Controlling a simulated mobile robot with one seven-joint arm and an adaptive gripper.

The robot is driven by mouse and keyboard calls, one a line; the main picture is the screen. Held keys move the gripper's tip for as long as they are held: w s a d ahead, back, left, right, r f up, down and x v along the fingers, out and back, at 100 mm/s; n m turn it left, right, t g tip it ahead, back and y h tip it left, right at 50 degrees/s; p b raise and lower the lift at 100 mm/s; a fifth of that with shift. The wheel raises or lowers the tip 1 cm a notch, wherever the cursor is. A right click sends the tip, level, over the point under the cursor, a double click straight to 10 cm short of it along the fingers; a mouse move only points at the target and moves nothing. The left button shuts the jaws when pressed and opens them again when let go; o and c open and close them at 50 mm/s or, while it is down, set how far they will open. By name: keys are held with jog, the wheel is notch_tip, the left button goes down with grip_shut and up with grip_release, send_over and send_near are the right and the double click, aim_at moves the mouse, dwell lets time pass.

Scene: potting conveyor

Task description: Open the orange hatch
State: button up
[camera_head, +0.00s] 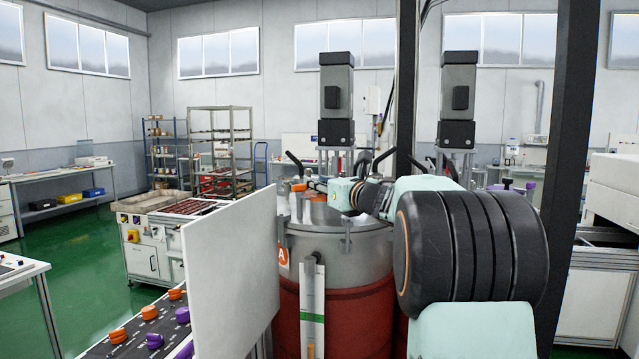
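A large metal tank (335,252) with a red lower part and an orange "A" label stands in the middle of the view. A small orange part (298,187), which looks like the hatch's handle, shows at the left of its lid (318,213). The hatch's outline cannot be made out, and it looks shut. My arm reaches in from the right across the lid. My gripper (308,185) is small in view, at or just beside the orange part. Whether it touches that part cannot be told. Its fingers are too small and overlapped to read.
A white panel (232,270) stands upright at the front left of the tank. A control panel with orange and purple knobs (150,318) is beside it. A grey motor column (337,100) rises behind the lid. A dark post (571,150) stands at the right.

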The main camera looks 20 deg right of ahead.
grip_shut()
